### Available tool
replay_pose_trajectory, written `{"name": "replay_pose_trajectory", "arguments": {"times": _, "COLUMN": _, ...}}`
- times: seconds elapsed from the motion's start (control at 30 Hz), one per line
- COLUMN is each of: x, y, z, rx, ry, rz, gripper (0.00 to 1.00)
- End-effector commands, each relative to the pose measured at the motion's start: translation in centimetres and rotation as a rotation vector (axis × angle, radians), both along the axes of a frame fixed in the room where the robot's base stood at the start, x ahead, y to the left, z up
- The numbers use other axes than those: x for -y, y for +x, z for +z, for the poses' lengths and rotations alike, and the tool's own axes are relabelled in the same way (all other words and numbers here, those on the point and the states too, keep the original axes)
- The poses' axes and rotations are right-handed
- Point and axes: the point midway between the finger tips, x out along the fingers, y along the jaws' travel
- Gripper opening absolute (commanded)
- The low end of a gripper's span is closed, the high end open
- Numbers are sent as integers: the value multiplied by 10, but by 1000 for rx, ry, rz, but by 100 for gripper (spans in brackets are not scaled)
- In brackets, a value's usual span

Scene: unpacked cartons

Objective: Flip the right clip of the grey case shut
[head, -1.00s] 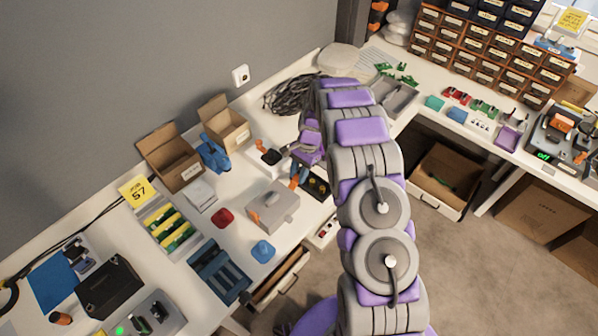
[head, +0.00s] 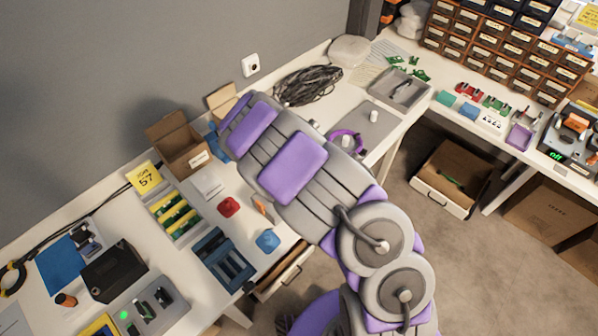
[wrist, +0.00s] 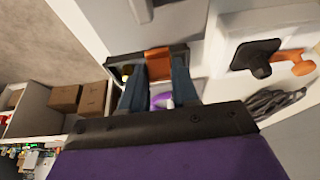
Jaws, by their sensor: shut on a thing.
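In the wrist view the two blue fingers of my gripper (wrist: 158,78) stand on either side of an orange clip (wrist: 158,62), which I take for the right clip of the grey case (wrist: 105,25). The gripper is shut on it. The light grey case fills the top of that view, with a dark handle on it. The clip's exact angle is hard to tell. In the head view my arm hides my gripper and most of the case; only an orange clip (head: 262,208) shows at its left side.
A dark tray (wrist: 178,50) lies just behind the clip. A white box with a black knob (wrist: 258,52) and orange lever is to the right in the wrist view. A red piece (head: 229,207), a blue piece (head: 267,240) and a blue rack (head: 224,260) lie near the case.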

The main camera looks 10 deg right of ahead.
Motion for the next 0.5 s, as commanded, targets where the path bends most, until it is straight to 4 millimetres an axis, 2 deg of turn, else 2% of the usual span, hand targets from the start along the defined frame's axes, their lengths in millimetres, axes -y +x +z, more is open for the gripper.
{"name": "replay_pose_trajectory", "arguments": {"times": 0.07, "x": -3, "y": -2, "z": -6, "rx": 20, "ry": -30, "rz": 3, "gripper": 0}}
{"name": "replay_pose_trajectory", "arguments": {"times": 0.5, "x": -9, "y": -5, "z": -4, "rx": 71, "ry": -101, "rz": 0, "gripper": 0}}
